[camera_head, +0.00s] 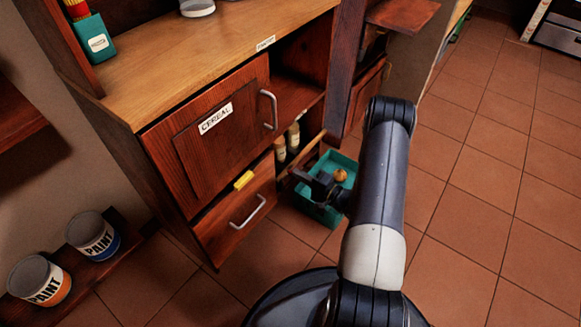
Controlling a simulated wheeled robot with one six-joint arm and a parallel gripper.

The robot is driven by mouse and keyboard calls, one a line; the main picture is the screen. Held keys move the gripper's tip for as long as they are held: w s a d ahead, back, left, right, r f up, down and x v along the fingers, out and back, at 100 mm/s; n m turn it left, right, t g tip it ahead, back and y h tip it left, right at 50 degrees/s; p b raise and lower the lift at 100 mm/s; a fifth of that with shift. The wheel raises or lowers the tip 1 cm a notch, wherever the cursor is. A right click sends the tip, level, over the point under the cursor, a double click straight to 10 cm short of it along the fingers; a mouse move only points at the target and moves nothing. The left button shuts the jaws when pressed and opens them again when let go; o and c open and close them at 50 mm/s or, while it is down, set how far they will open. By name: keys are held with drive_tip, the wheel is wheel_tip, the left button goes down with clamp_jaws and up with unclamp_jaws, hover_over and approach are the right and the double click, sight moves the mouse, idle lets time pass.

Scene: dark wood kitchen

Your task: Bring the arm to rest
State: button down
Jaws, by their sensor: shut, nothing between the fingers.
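My arm rises from my base at the bottom middle, bends at the top and reaches down behind its own upper link. My gripper (312,180) is at the lower left of that link, small and dark, in front of the cabinet's lower opening. It is shut and holds nothing. It appears over the near left side of a teal bin (318,213) on the floor; I cannot tell whether it touches the bin. A round orange-brown item (340,175) lies in the bin. Part of the bin is hidden by my arm.
A wooden cabinet has a door labelled CEREAL (215,135), a lower drawer (237,215) and a yellow item (243,180) on the drawer's top edge. Bottles (287,142) stand in the lower opening. Paint cans (93,235) sit on a low board at left. Tiled floor (490,190) at right is clear.

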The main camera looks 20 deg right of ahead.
drive_tip(key=shift+p+v, duration=0.35)
drive_tip(key=shift+v, duration=1.65)
drive_tip(key=shift+a, duration=0.1)
